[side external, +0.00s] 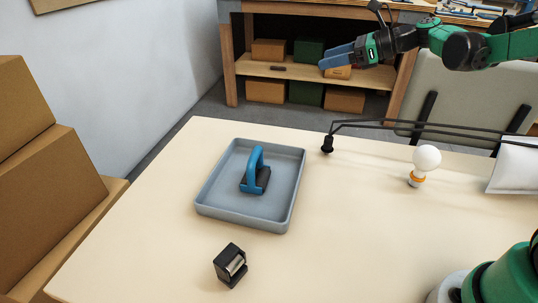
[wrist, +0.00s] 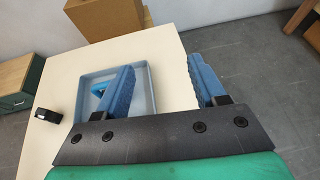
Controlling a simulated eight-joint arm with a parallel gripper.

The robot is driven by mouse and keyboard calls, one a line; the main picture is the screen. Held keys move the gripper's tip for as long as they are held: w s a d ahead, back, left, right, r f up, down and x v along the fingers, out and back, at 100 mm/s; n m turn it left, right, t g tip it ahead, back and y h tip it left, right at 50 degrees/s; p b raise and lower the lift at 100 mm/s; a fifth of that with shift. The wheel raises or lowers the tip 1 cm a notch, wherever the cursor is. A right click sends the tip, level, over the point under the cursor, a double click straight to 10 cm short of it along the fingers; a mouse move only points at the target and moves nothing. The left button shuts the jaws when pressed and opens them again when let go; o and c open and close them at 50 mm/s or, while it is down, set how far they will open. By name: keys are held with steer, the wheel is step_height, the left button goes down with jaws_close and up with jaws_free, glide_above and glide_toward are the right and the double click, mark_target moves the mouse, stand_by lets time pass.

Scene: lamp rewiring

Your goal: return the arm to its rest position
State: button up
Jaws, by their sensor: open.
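My gripper (side external: 340,57) is raised in the air beyond the far edge of the table, at the upper right of the side view. Its two blue fingers (wrist: 160,85) are apart and empty in the wrist view, and nothing is between them. My arm reaches in from the right of the side view. The gripper touches nothing that I can see.
The pale table (side external: 150,215) holds a grey tray (side external: 215,205) with a blue-handled tool (side external: 256,170) inside. A black device (side external: 230,265), a black lamp socket (side external: 327,145) on a cord, a white bulb (side external: 427,158) and a lampshade (side external: 515,167) also stand there. Cardboard boxes (side external: 50,200) are left.

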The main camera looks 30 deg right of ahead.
steer(key=s+a+f+n+g+h, duration=0.1)
steer(key=s+a+f+n+h, duration=0.2)
steer(key=s+n, duration=0.5)
steer(key=s+a+f+n+g+h, duration=0.2)
steer(key=s+n, duration=0.6)
steer(key=n, duration=1.1)
step_height(320, 180, down, 2)
steer(key=a+h, duration=0.1)
steer(key=h, duration=0.1)
steer(key=shift+s+a+g+h, duration=0.3)
steer(key=shift+s+a+h, duration=0.05)
steer(key=shift+h, duration=0.05)
steer(key=shift+f, duration=0.1)
